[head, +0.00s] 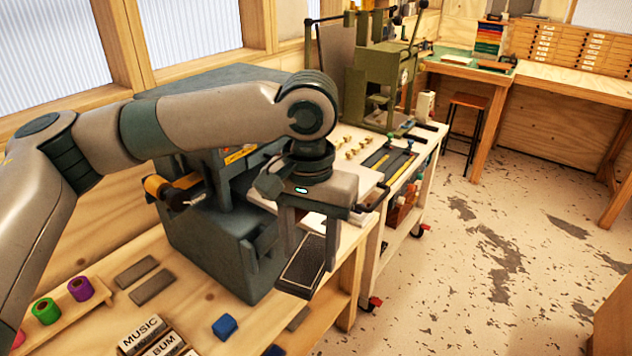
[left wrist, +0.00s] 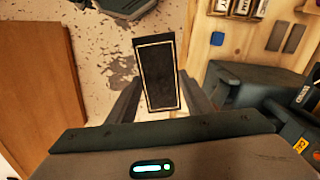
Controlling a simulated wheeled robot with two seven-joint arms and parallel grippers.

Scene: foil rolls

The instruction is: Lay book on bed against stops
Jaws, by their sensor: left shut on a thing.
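A black book with a thin gold border (head: 303,265) hangs from my left gripper (head: 307,232), tilted, above the bench's right front edge. In the left wrist view the book (left wrist: 161,75) lies between the two fingers of my left gripper (left wrist: 160,92), which is shut on it. A dark blue-grey press (head: 205,240) stands on the bench just left of the book. The press also shows in the left wrist view (left wrist: 255,85). My left arm and hand cover much of it, and I cannot make out its bed or stops. My right gripper is out of view.
Foil rolls (head: 80,289) in several colours sit on a wooden rack at lower left. Grey slabs (head: 152,287), a blue block (head: 224,326) and type blocks (head: 145,334) lie on the bench. A white trolley (head: 372,262) stands behind, with a green press (head: 385,70). Floor at right is open.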

